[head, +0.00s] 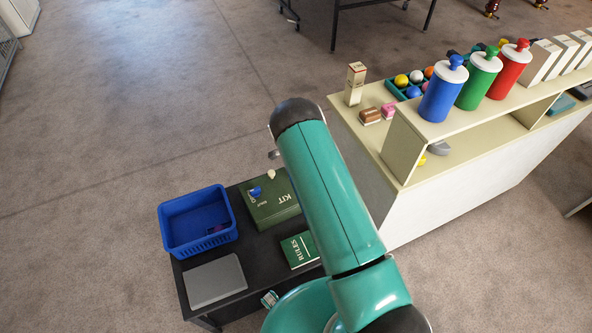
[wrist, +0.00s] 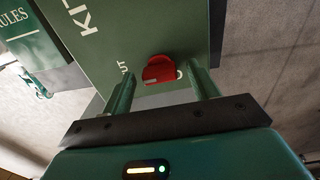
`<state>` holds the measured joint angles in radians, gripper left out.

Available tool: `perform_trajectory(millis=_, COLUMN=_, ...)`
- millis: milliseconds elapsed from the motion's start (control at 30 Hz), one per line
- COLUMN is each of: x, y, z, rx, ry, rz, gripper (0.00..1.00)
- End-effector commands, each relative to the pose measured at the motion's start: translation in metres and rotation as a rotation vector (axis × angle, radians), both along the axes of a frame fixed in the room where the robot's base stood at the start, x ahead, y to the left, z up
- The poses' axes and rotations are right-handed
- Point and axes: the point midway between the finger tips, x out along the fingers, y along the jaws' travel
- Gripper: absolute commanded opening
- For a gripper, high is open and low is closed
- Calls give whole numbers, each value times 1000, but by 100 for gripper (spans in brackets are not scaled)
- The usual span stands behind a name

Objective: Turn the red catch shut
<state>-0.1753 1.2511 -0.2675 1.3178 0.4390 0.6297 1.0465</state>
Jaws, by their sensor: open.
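The red catch (wrist: 159,70) sits on the green KIT box (wrist: 110,40) in the wrist view, with white lettering ending in "UT" to its left and another white mark partly hidden by its right end. My gripper (wrist: 161,80) is open, one finger to each side of the catch, with visible gaps. I cannot tell how deep the fingertips reach. In the head view the KIT box (head: 275,207) lies on a dark table, with a blue knob (head: 255,191) and a pale knob (head: 271,174) on it. The red catch and my gripper are hidden there behind my teal arm.
A blue basket (head: 197,243), a grey flat case (head: 215,281) and a green RULES book (head: 299,250) share the dark table (head: 240,222). A cream shelf unit (head: 405,150) with blue, green and red bottles stands right. Floor at left is clear.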

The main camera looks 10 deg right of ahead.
Motion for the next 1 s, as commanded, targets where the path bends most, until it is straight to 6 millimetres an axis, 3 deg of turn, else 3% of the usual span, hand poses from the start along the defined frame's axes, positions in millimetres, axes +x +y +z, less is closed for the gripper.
perform_trajectory(millis=233, x=1, y=0, z=21, rx=0, ry=-2, rz=0, gripper=60)
perform_trajectory(millis=700, x=1, y=0, z=119, rx=1, ry=-3, rz=0, gripper=60)
perform_trajectory(millis=1000, x=0, y=0, z=138, rx=0, ry=1, rz=0, gripper=60)
